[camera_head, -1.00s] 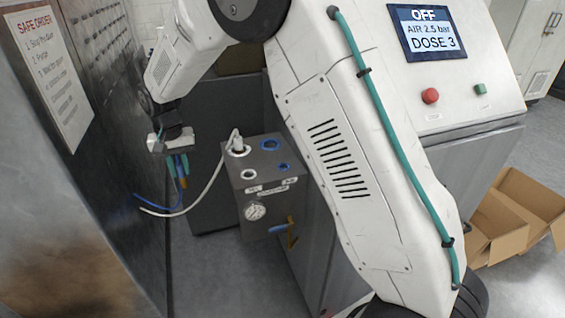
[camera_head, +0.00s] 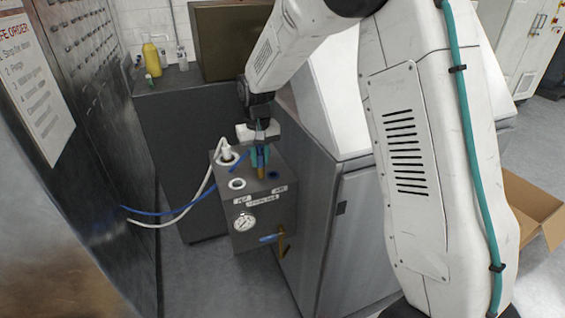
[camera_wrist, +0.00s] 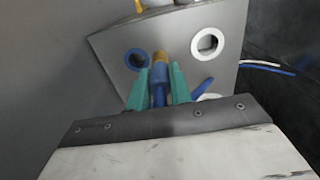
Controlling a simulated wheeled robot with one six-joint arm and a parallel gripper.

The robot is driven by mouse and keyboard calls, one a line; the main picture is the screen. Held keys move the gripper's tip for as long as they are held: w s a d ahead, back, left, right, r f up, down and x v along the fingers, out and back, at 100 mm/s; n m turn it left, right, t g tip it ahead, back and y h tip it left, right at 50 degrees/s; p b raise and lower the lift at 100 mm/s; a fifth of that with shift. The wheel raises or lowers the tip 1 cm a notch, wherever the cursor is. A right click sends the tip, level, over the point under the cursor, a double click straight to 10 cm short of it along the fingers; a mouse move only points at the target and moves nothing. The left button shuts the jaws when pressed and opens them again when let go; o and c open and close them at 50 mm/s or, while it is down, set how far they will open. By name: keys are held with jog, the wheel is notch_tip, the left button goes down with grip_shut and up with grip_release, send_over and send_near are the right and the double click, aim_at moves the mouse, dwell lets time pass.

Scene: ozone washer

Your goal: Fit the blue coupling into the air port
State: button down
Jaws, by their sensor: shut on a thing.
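My gripper (camera_head: 260,158) is shut on the blue coupling (camera_wrist: 158,93), with a teal finger on each side. The coupling's brass tip (camera_wrist: 160,58) points down at the top of the grey port box (camera_head: 270,222). In the wrist view the tip overlaps the box top between a small blue-ringed port (camera_wrist: 137,58) and a small white-ringed port (camera_wrist: 207,43). Contact or the remaining gap cannot be told. The small blue port also shows in the head view (camera_head: 274,175), right of the tip. The larger blue-ringed port is hidden by my gripper. The port labels are too small to read surely.
A white plug with a white hose (camera_head: 226,150) sits in the back-left port. A blue hose (camera_head: 160,212) trails left towards the metal panel (camera_head: 105,110). A grey cabinet stands close right (camera_head: 340,240).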

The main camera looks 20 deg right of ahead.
jog(key=shift+d+f, duration=1.75)
jog(key=shift+d, duration=0.2)
jog(key=shift+f, duration=0.1)
jog(key=c, duration=1.3)
grip_release()
jog(key=shift+o, duration=0.2)
notch_tip(320, 180, up, 12)
